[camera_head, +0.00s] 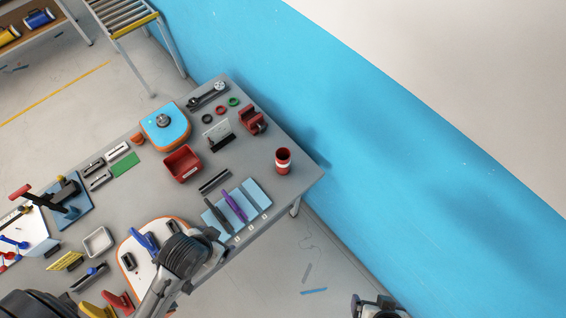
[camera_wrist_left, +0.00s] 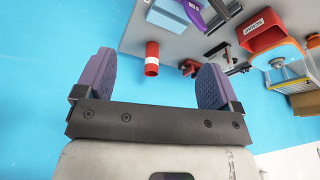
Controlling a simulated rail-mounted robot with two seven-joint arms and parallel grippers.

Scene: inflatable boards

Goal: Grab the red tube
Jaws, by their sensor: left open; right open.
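The red tube (camera_head: 283,161), with a white band, stands upright near the right corner of the grey table in the head view. It also shows in the left wrist view (camera_wrist_left: 152,58), beyond the gap between my left fingers. My left gripper (camera_wrist_left: 155,82) is open and empty, with purple pads; it is apart from the tube. I cannot make out the left gripper in the head view, where an arm crosses the table's front. My right gripper (camera_head: 374,303) is at the bottom edge of the head view, off the table and away from the tube.
A light blue board (camera_head: 257,193) with a purple tool (camera_head: 235,206) lies left of the tube. A red vise-like item (camera_head: 252,121) and a red bin (camera_head: 183,164) stand farther back. The blue wall (camera_head: 390,150) runs close along the table's right side.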

